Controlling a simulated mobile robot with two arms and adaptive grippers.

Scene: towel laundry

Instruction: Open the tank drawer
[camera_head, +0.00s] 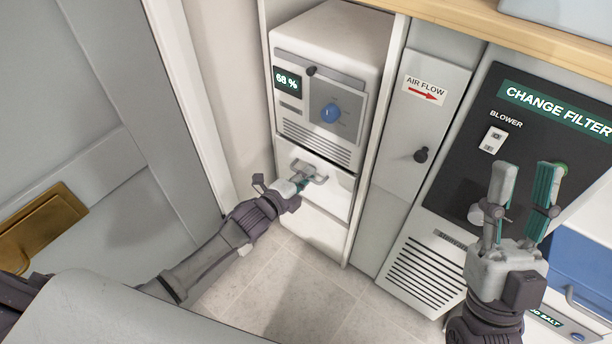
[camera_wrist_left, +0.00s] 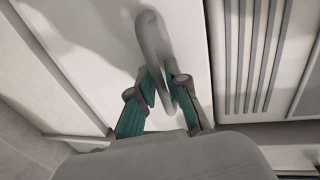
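The tank drawer (camera_head: 335,196) is a white front low in the white unit, below the vent slats. A dark gap shows along its upper edge, and I cannot tell how far out it stands. Its grey bar handle (camera_head: 318,179) also shows in the left wrist view (camera_wrist_left: 153,38). My left gripper (camera_head: 304,182) is at this handle. In the left wrist view its teal-padded fingers (camera_wrist_left: 160,82) are close together on both sides of the bar and look shut on it. My right gripper (camera_head: 524,178) is open and empty, raised in front of the black filter panel.
The unit's display (camera_head: 287,81) reads 68 %, beside a blue knob (camera_head: 330,113). To the right are an air flow panel (camera_head: 405,150) with a black knob and a blower switch (camera_head: 493,139). A wooden counter edge (camera_head: 480,22) runs above. Tiled floor (camera_head: 290,290) lies clear below the drawer.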

